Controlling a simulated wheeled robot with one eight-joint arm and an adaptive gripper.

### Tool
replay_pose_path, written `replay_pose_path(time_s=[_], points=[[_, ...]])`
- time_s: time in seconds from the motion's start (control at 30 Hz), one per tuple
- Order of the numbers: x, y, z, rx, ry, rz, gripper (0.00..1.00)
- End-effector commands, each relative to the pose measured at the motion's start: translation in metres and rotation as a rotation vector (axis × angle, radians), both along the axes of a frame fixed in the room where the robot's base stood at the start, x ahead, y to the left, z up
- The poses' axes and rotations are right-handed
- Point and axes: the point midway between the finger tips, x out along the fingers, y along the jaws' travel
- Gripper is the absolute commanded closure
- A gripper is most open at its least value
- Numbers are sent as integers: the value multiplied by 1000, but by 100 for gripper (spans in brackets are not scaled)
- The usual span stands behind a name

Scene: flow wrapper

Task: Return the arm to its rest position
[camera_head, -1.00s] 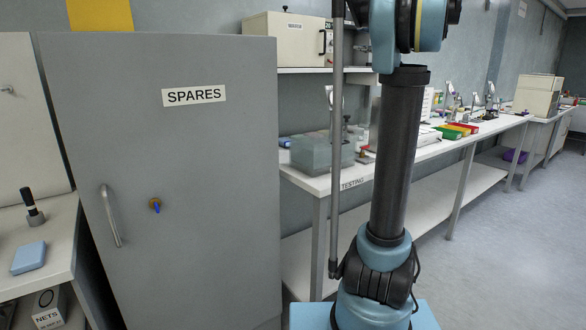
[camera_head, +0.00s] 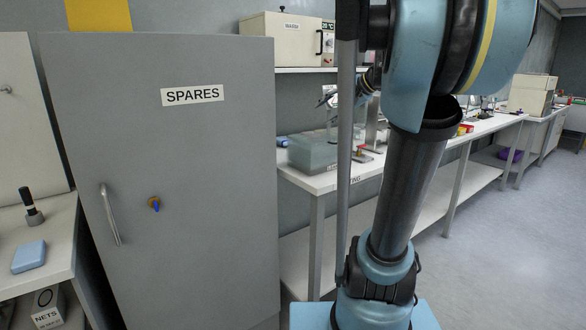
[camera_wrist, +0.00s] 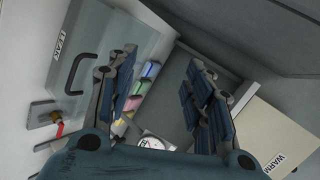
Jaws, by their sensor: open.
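My gripper (camera_wrist: 163,80) shows in the wrist view with its two dark blue, jointed fingers spread apart. Nothing is held between them. Behind the gap I see a grey panel or recess and a row of coloured pieces. In the head view my arm stands at the right of centre, its dark lower link leaning to the right and a large blue joint at the top.
A grey SPARES cabinet (camera_head: 165,200) with a handle and a blue key stands left. A white bench (camera_head: 318,181) carrying a translucent bin (camera_head: 312,152) runs behind my arm. The wrist view shows a handle (camera_wrist: 82,72) and a cream box labelled WARM (camera_wrist: 255,135). Floor at right is clear.

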Motion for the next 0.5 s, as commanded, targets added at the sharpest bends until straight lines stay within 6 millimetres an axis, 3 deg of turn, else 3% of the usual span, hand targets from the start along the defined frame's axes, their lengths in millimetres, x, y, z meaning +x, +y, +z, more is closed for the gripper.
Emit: replay_pose_path(time_s=[0.03, 0.23, 0.5], points=[[-22, 6, -25, -59, 16, 34, 53], [-102, 8, -118, -303, 79, 156, 53], [-202, -19, -235, -633, 158, 314, 53]])
